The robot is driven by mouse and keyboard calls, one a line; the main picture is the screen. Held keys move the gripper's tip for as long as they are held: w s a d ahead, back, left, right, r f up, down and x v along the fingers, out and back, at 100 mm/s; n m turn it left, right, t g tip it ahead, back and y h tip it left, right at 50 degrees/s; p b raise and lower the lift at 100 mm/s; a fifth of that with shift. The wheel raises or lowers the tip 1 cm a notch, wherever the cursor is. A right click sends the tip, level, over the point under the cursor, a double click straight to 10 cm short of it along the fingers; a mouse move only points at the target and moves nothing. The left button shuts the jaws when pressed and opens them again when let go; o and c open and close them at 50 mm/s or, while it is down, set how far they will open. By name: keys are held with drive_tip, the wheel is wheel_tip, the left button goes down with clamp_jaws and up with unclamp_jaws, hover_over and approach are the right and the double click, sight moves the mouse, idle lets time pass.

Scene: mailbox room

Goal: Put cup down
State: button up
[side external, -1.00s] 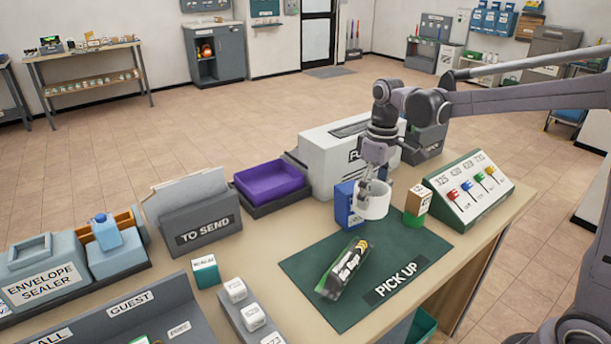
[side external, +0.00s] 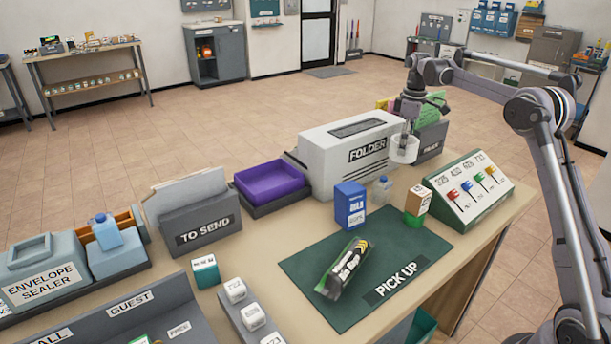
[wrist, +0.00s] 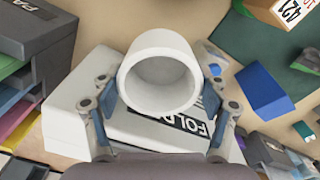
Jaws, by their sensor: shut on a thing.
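A white cup (side external: 404,149) is held in my gripper (side external: 408,132), in front of the right end of the white FOLDER machine (side external: 350,150). In the wrist view the cup (wrist: 158,72) sits between the two fingers of my gripper (wrist: 160,95), with its round opening facing the camera. The fingers are shut on its sides. The cup appears to be above the table (side external: 290,235), but the exact gap below it cannot be told.
A blue box (side external: 350,205), a small clear bottle (side external: 382,190) and a brown-white-green box stack (side external: 416,206) stand behind the green PICK UP mat (side external: 300,262). A dark package (side external: 343,268) lies on the mat. A sloped key panel (side external: 468,187) stands right.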

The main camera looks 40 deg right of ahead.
drive_tip(key=shift+w+d+f, duration=0.1)
drive_tip(key=shift+d+f, duration=0.05)
drive_tip(key=shift+d, duration=0.4)
drive_tip(key=shift+w+d+f, duration=0.1)
drive_tip(key=shift+d+f, duration=0.05)
drive_tip(key=shift+d, duration=0.4)
drive_tip(key=shift+d+f, duration=0.15)
drive_tip(key=shift+f, duration=4.85)
drive_tip(key=shift+f, duration=0.2)
drive_tip(key=o, duration=0.9)
drive_tip(key=shift+o, duration=0.2)
drive_tip(key=shift+r, duration=0.15)
